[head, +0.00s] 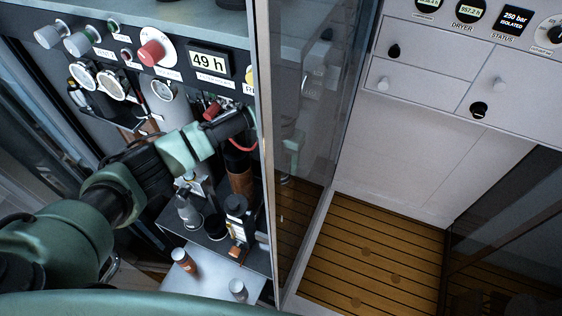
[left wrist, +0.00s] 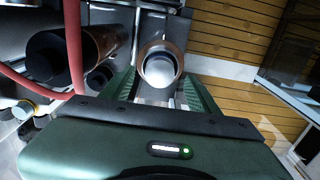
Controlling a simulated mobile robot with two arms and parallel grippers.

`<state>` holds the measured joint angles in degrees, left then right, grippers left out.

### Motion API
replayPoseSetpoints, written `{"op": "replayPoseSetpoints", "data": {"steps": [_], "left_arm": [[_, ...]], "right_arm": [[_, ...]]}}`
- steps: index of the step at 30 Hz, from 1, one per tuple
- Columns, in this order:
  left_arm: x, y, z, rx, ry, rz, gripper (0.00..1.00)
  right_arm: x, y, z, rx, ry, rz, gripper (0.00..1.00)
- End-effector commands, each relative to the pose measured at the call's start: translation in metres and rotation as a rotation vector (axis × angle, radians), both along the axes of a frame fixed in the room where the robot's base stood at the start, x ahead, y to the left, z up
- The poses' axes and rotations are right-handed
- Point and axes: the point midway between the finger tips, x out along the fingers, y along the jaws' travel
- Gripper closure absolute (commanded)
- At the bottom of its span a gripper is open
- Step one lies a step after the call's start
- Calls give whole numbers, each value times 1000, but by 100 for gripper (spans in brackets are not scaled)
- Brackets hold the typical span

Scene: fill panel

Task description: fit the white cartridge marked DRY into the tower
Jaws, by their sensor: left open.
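My left arm reaches in from the left in the head view, with the gripper end partly hidden near the red hose. In the left wrist view my left gripper (left wrist: 160,88) is open. Its two green fingers stand on either side of a round, pale grey-white end inside a copper-brown ring (left wrist: 160,70); I cannot tell whether they touch it. A copper-brown cylinder (head: 241,181) stands below the gripper in the head view. Two small canisters, one copper-and-white (head: 184,260) and one pale (head: 238,290), stand on the lower shelf. No DRY marking is readable, so I cannot identify the cartridge.
A panel of knobs and gauges, with a 49 h display (head: 208,62), lies above the arm. A red hose (left wrist: 74,50) runs beside the gripper. A glass door (head: 300,130) stands open at the right of the bay. Slatted wooden floor (head: 375,250) is clear beyond it.

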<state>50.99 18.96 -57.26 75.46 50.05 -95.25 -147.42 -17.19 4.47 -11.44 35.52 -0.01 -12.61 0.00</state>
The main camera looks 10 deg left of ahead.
Motion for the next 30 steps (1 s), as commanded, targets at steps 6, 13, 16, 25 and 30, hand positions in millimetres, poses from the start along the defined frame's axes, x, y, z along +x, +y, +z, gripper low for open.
{"op": "replayPoseSetpoints", "data": {"steps": [6,13,16,25,30], "left_arm": [[2,0,35,-1,-7,-1,40],[1,0,71,-2,-3,0,40],[1,0,80,-1,-3,1,40],[0,0,83,-1,-1,1,40],[0,0,82,-1,-1,1,40]], "right_arm": [[1,-3,-8,-3,-1,2,64],[1,-3,-17,-4,-1,2,64],[1,-3,-18,-3,-1,2,64],[1,-3,-17,-3,-1,2,64],[1,-3,-17,-3,-1,2,64]]}}
